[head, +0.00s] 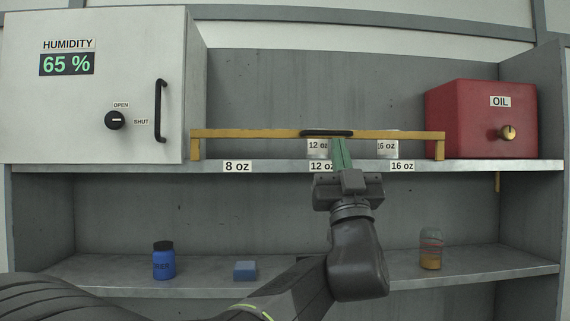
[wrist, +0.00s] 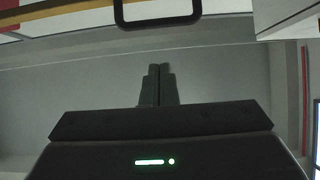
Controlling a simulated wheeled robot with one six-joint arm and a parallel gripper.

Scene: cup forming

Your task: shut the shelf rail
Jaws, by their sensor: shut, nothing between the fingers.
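The yellow shelf rail (head: 260,133) spans the front of the upper shelf, with a short post at each end. I cannot tell whether it is fully shut. Its dark handle (head: 327,132) is at the middle; in the wrist view a black loop handle (wrist: 157,22) shows at the top, just beyond my fingertips. My gripper (head: 338,143) is shut and empty, its greenish fingers pointing up at the handle from below. In the wrist view my gripper (wrist: 157,68) shows its two fingers together, apart from the loop in the picture. Whether they touch it is unclear.
Cups labelled 12 oz (head: 318,150) and 16 oz (head: 387,150) stand behind the rail. A red oil box (head: 470,118) is at right, a white humidity cabinet (head: 60,110) at left. A blue bottle (head: 164,262), blue block (head: 245,271) and jar (head: 430,250) stand on the lower shelf.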

